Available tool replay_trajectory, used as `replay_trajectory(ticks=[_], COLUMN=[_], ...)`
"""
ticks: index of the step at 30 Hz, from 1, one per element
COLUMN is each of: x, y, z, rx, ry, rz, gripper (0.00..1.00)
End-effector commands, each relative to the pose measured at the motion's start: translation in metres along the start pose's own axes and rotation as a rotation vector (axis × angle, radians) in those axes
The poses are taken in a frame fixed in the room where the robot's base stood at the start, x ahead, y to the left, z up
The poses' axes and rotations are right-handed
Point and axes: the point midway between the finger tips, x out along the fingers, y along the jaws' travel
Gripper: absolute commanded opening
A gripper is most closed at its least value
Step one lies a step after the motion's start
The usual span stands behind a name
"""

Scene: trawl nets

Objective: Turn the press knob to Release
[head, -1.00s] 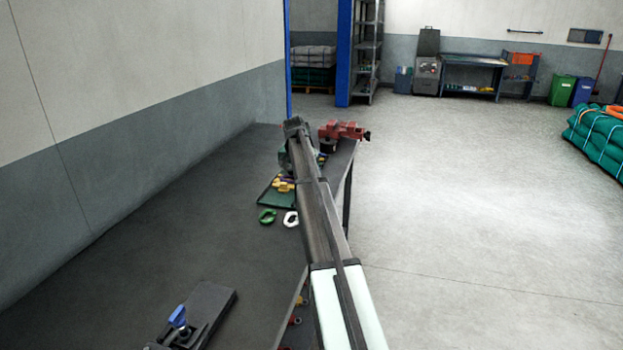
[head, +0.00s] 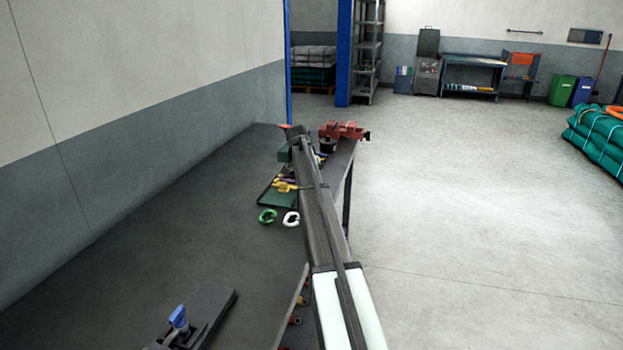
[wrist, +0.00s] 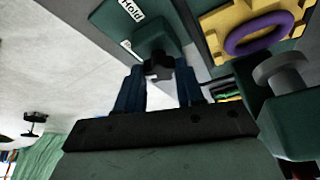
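The green press (wrist: 150,38) fills the top middle of the wrist view, with a white "Hold" label (wrist: 132,10). Another white label (wrist: 129,47) is too cut off to read. The dark press knob (wrist: 159,66) sticks out from its face. My gripper (wrist: 160,78) has its two dark blue fingers apart, one on each side of the knob, tips close to it. Whether they touch it is unclear. In the head view, a green body (head: 284,154) that looks like the press shows partly behind my arm.
A yellow part (wrist: 215,35) with a purple ring (wrist: 258,33) lies beside the press. A grey round-headed part (wrist: 281,70) on a green block stands close at right. A red vise (head: 342,131) sits at the bench's far corner. Green (head: 267,216) and white (head: 291,218) rings lie nearer.

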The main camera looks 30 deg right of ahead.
Motion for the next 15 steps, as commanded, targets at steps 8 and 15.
replay_trajectory(ticks=[8, 15], x=[-0.0001, -0.0001], y=[0.0001, 0.0019], z=[0.0001, 0.0005], rx=[0.0, -0.059], ry=[0.0, -0.002], rz=[0.0, -0.025], gripper=[0.07, 0.07])
